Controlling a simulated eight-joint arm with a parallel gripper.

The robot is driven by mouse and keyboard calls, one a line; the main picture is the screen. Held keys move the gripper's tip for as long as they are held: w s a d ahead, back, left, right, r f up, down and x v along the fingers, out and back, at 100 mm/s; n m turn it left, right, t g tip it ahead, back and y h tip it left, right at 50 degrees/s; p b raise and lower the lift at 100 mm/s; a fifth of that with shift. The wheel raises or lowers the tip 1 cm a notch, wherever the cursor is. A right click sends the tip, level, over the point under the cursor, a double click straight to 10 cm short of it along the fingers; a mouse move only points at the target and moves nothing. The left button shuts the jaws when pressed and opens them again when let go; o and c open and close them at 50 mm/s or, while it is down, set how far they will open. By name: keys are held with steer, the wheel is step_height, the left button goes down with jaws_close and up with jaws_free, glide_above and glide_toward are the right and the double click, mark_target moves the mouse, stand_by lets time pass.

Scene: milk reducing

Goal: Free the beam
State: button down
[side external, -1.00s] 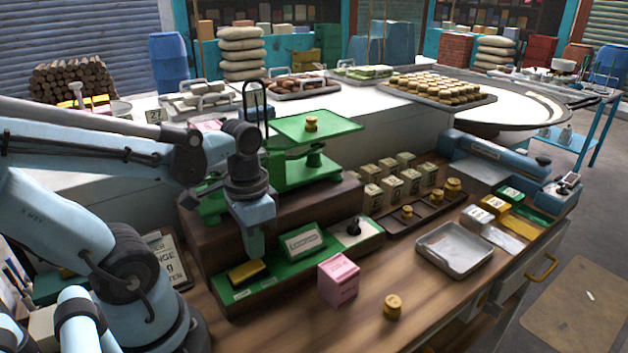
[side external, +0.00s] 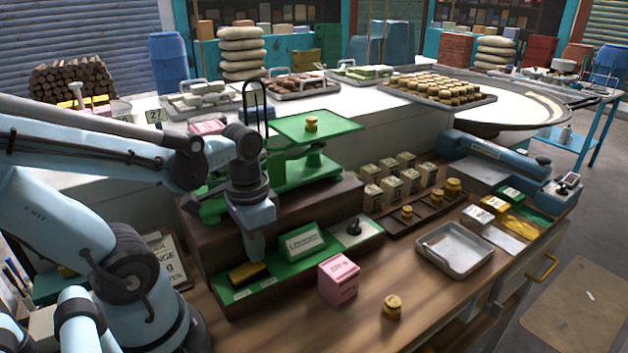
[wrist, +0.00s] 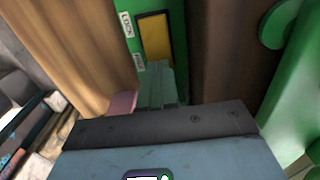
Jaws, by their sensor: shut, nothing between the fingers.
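The green balance (side external: 300,170) stands on a dark wooden step, with a small brass weight (side external: 311,124) on its flat pan (side external: 335,127). On the green base strip in front is a yellow switch piece (side external: 247,274) in a dark surround. The switch piece also shows in the wrist view (wrist: 155,37), with a "LOCK" label (wrist: 128,24) and a label that seems to read "FREE" (wrist: 139,62) along its side. My gripper (side external: 257,256) is shut and empty, pointing down just behind the switch piece. In the wrist view its fingertips (wrist: 160,75) are close to the "FREE" end; contact is unclear.
A pink box (side external: 338,280) and a brass weight (side external: 392,307) stand on the wooden counter. A metal tray (side external: 455,248) lies farther right. Open counter lies in front.

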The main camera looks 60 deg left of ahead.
steer(key=shift+f, duration=0.8)
stand_by(0.4)
steer(key=shift+r, duration=3.5)
